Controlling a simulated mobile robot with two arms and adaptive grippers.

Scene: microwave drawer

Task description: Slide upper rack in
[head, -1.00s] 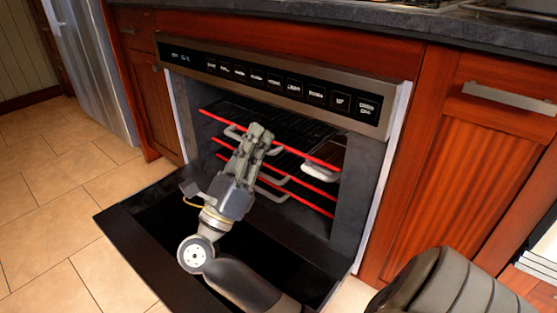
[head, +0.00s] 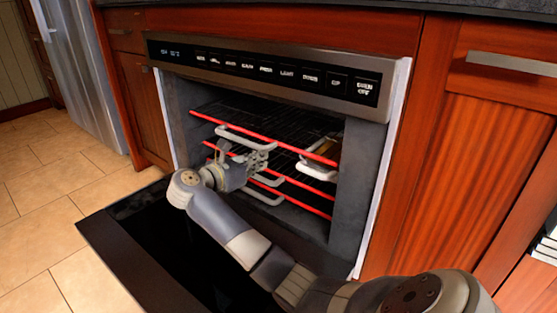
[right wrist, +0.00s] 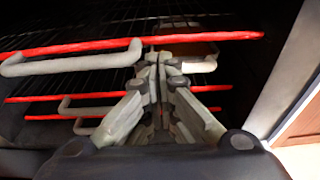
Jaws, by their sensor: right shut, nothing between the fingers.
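The upper rack (head: 290,146) is a dark wire rack with a red front bar and pale handles, inside the open oven. Its red bar also crosses the upper part of the right wrist view (right wrist: 60,48). One pale handle (head: 240,134) is on the left of the bar and another (head: 318,168) on the right. My right gripper (head: 268,155) is shut and empty, just in front of and below the upper bar, between the handles. In the right wrist view its closed fingertips (right wrist: 160,57) overlap the bar; I cannot tell whether they touch. My left gripper is out of view.
Lower racks with red bars (head: 310,207) and pale handles sit under the upper one. The oven door (head: 125,245) is folded down in front, under my arm. Wooden cabinets (head: 450,190) flank the oven. A tan object (head: 325,146) shows behind the right handle.

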